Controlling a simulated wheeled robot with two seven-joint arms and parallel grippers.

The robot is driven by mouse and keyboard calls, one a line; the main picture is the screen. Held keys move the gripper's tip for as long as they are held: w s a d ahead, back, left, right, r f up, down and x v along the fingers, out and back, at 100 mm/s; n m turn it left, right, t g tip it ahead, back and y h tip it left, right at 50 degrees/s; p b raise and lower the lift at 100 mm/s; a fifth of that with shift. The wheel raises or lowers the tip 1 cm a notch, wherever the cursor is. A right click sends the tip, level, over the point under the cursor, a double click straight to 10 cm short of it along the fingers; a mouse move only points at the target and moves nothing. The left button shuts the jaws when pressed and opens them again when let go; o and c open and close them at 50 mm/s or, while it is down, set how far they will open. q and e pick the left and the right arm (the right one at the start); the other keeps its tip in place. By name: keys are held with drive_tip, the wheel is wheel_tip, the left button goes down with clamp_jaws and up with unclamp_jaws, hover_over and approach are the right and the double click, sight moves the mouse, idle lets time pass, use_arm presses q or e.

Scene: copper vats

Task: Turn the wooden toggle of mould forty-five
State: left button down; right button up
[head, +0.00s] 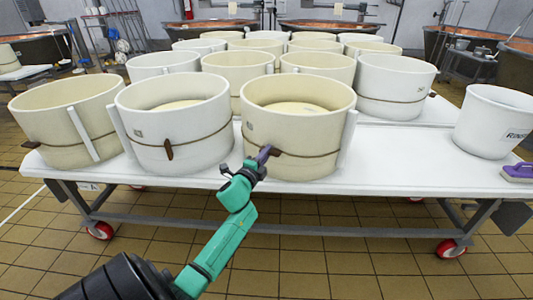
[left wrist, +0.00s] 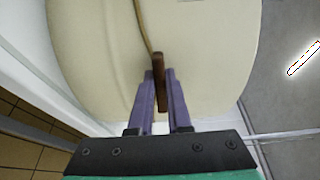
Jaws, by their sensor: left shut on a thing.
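A cream mould (head: 298,135) stands in the front row on the white table, with a cord around it. Its small brown wooden toggle (head: 275,152) sits on the cord at the front. My left gripper (head: 264,154) has its purple fingers at this toggle. In the left wrist view the toggle (left wrist: 159,75) stands between the two fingers of the left gripper (left wrist: 160,88), which is shut on it. The cord runs from the toggle along the mould wall (left wrist: 100,50). The mould's number cannot be read. My right gripper is out of view.
A white mould (head: 170,130) with its own hanging toggle (head: 169,150) stands close on the left. Several more moulds fill the table (head: 400,175) behind. A white bucket (head: 492,122) and a purple-handled brush (head: 518,172) are at the right. The front right tabletop is clear.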

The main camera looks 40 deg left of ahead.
use_arm(q)
drive_tip(key=shift+f, duration=0.15)
drive_tip(key=c, duration=0.9)
unclamp_jaws()
drive_tip(key=shift+o, duration=0.2)
drive_tip(key=p+v, duration=0.1)
drive_tip(key=v, duration=1.3)
drive_tip(key=shift+s+d, duration=0.15)
drive_tip(key=shift+s, duration=0.15)
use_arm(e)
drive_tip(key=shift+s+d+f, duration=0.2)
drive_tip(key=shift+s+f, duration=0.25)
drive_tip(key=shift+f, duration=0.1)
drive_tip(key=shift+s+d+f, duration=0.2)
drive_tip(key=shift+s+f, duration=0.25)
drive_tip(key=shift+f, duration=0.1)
